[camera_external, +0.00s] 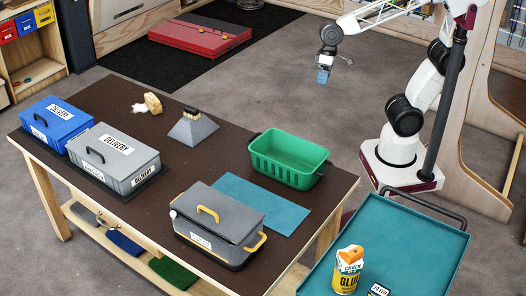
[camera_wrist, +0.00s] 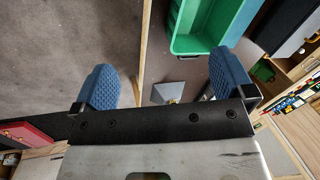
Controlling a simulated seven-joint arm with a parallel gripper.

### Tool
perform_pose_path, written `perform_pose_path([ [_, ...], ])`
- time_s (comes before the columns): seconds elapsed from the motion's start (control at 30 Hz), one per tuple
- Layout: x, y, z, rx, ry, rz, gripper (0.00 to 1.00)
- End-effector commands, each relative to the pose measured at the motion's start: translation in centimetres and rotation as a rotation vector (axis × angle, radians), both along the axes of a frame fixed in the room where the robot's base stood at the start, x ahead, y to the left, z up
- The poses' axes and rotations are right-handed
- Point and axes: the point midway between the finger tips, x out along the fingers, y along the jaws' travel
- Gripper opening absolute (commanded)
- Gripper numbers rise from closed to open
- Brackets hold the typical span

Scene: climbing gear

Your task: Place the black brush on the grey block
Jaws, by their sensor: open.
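A grey block (camera_external: 193,130) with sloping sides stands on the brown table. A small dark piece with a tan part (camera_external: 191,113) sits on its top; it looks like the black brush, but it is too small to be certain. In the wrist view the grey block (camera_wrist: 161,91) shows between my fingers, far below, with a tan spot at its lower edge. My gripper (camera_external: 323,76) hangs high beyond the table, to the right of the block. In the wrist view my gripper (camera_wrist: 165,79) has its blue fingers wide apart with nothing between them.
A yellow-tan piece (camera_external: 153,103) lies by a white patch behind the block. A green basket (camera_external: 290,160), blue mat (camera_external: 240,200) and grey yellow-handled box (camera_external: 215,225) are to the right. Blue (camera_external: 57,122) and grey (camera_external: 115,160) delivery boxes stand left. A teal cart (camera_external: 400,225) holds a glue container.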

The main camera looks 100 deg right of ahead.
Motion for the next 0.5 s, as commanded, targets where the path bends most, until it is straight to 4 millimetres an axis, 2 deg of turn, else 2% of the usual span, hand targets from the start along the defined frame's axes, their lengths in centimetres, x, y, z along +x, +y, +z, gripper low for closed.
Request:
perform_pose_path([
  [0.03,-1.6,0.2,0.0,-0.036,-0.015,0.047,1.00],
  [0.2,-6.2,0.2,-0.5,-0.156,-0.058,0.199,1.00],
  [0.3,-8.3,0.1,-0.9,-0.215,-0.077,0.272,1.00],
  [0.5,-10.6,-0.2,-1.4,-0.287,-0.100,0.360,1.00],
])
